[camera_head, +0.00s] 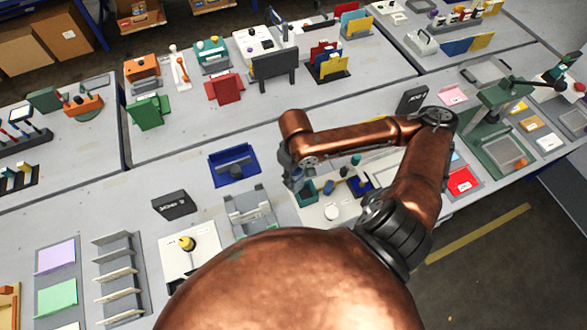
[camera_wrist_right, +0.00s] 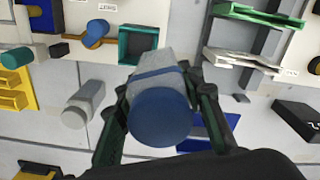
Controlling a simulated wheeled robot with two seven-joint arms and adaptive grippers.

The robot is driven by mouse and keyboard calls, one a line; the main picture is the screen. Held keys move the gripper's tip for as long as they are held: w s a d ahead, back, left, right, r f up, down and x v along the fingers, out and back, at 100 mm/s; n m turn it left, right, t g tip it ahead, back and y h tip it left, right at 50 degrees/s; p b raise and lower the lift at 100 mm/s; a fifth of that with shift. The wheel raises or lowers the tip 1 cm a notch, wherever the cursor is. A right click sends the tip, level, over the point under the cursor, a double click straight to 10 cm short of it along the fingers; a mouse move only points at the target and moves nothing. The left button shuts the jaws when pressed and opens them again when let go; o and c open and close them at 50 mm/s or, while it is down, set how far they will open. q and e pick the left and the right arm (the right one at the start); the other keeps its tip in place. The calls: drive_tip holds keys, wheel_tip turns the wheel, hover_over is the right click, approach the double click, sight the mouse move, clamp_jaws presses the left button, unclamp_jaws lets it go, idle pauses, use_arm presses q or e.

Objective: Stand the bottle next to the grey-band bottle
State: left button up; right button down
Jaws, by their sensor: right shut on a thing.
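A pale grey bottle with a blue cap and blue band (camera_wrist_right: 158,70) is held between the fingers of my right gripper (camera_wrist_right: 166,90) in the right wrist view, its cap facing the camera. I cannot tell whether its base touches the table. A plain grey bottle (camera_wrist_right: 83,104), seemingly the grey-band bottle, stands apart to its left in that view; its band is not clear. In the head view my right gripper (camera_head: 297,180) is small and partly covered by the arm, near the teal box (camera_head: 306,195). My left gripper is not in view.
A blue tray (camera_head: 234,167) lies left of my right gripper in the head view. A black box (camera_head: 174,205) is farther left. The teal box and a blue cylinder (camera_wrist_right: 96,34) sit close by on a white panel. Bare table shows around the grey bottle.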

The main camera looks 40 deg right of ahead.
drive_tip(key=shift+w+d+f, duration=0.35)
drive_tip(key=shift+w+d, duration=0.05)
drive_tip(key=shift+w, duration=0.15)
drive_tip(key=shift+w+d+f, duration=0.3)
drive_tip(key=shift+w+d, duration=0.05)
drive_tip(key=shift+w, duration=0.15)
drive_tip(key=w+d+f, duration=0.2)
drive_tip(key=w+f, duration=0.1)
drive_tip(key=f, duration=0.1)
drive_tip(key=w+d+f+b, duration=0.1)
drive_tip(key=w+d+f, duration=0.1)
drive_tip(key=w+f, duration=0.1)
drive_tip(key=w+d+f+b, duration=0.1)
drive_tip(key=w+d+f, duration=0.2)
drive_tip(key=f, duration=0.2)
drive_tip(key=shift+w, duration=0.2)
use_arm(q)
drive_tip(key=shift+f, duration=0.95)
use_arm(e)
drive_tip(key=shift+r, duration=0.1)
drive_tip(key=c, duration=1.3)
unclamp_jaws()
drive_tip(key=shift+f, duration=0.2)
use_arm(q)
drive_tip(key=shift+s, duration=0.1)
use_arm(e)
drive_tip(key=shift+r, duration=0.1)
